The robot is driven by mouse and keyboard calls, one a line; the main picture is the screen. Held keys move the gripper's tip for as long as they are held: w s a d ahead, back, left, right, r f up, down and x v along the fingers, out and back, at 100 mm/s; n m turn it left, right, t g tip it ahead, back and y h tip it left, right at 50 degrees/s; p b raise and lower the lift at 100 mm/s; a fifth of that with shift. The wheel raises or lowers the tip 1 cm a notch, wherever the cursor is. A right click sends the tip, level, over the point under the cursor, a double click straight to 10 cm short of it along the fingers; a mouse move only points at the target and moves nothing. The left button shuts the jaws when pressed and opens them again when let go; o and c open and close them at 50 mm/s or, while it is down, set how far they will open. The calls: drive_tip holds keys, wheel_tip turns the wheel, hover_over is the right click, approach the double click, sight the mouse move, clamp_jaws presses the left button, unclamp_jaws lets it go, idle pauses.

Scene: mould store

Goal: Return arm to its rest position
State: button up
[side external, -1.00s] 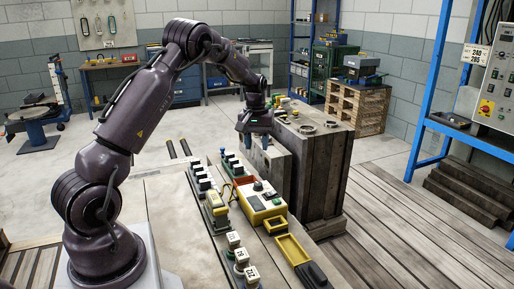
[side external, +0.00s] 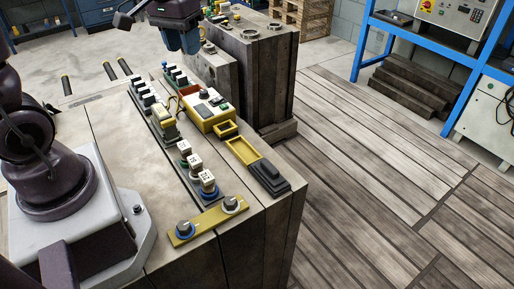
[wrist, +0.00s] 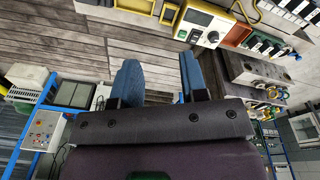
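My gripper (side external: 190,46) is at the top edge of the side external view, above and left of the wooden block at the back. Most of my arm is cut off above the frame. In the wrist view my gripper (wrist: 160,75) shows two blue fingers standing apart, with nothing between them. It is open and empty, with plank floor seen past the fingers.
A bench (side external: 110,130) carries rows of knobs and a yellow-framed control box (side external: 210,112). A yellow tray (side external: 242,152) and black block (side external: 268,178) lie beside it. A wooden block (side external: 265,75) stands behind. Plank floor (side external: 380,170) at right is clear.

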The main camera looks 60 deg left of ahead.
drive_tip(key=s+d+r+m+t, duration=0.4)
drive_tip(key=s+d+r+m, duration=0.1)
drive_tip(key=s+d, duration=0.5)
drive_tip(key=shift+d+r, duration=0.5)
drive_tip(key=shift+r, duration=0.1)
drive_tip(key=shift+s, duration=0.1)
